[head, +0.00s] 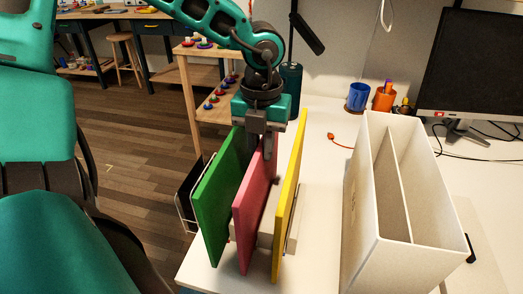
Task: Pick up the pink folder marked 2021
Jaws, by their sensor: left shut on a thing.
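The pink folder (252,215) stands upright between a green folder (218,200) and a yellow folder (289,205) on the white desk. No 2021 marking can be read on it from here. My left gripper (262,147) reaches down from above and is shut on the top edge of the pink folder. The green and yellow folders stand close on either side of the gripper. The pink folder's lower edge is near the rack, and I cannot tell whether it touches the desk. My right gripper is not in view.
A grey folder rack (267,228) holds the folders. A white two-part file box (370,215) stands to the right, with bare desk (322,190) between. Blue and orange cups (357,97) and a monitor (478,62) are behind. The desk's left edge borders the open floor.

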